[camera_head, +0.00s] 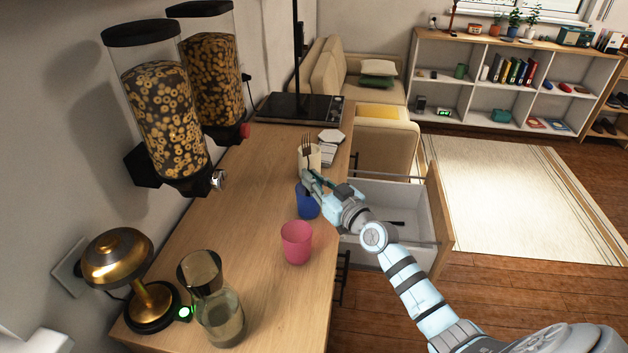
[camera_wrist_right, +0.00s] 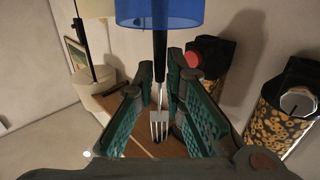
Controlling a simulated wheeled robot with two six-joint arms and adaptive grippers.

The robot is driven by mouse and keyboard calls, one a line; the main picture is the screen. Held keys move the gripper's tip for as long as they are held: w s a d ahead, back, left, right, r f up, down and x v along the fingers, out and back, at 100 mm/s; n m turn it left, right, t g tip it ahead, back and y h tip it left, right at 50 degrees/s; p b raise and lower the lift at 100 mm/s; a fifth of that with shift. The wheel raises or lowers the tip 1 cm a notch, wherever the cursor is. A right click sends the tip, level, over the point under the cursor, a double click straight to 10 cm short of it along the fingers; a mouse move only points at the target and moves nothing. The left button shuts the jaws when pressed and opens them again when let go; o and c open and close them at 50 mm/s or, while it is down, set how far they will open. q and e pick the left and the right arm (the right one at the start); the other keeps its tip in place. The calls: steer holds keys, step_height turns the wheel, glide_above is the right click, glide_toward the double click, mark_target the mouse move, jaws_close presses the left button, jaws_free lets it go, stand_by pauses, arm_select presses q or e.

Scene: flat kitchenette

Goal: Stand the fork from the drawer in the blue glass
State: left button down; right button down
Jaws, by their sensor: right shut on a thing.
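My right gripper (camera_head: 309,178) is shut on the fork (camera_head: 307,148) above the counter. The fork is about upright, with its metal tines up and its dark handle down. In the right wrist view the fork (camera_wrist_right: 159,122) lies between the two fingers (camera_wrist_right: 155,100), and its handle points to the blue glass. The blue glass (camera_head: 307,206) stands on the counter just below the gripper; it also shows in the right wrist view (camera_wrist_right: 160,12). The handle meets the glass's rim in that view; how deep its tip is inside, I cannot tell. My left gripper is not in view.
The drawer (camera_head: 430,215) is open beside the counter, with a dark item inside. A pink cup (camera_head: 296,243) stands nearer and a cream cup (camera_head: 313,158) behind the gripper. A carafe (camera_head: 222,315), a brass lamp (camera_head: 118,260) and cereal dispensers (camera_head: 160,115) line the left side.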

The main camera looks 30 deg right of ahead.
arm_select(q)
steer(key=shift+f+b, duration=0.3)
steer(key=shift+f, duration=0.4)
arm_select(e)
steer(key=shift+f, duration=0.6)
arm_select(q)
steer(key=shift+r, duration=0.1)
arm_select(e)
steer(key=c, duration=1.6)
jaws_free()
steer(key=s, duration=0.5)
steer(key=s+d, duration=0.1)
steer(key=s, duration=0.1)
steer(key=shift+s, duration=0.25)
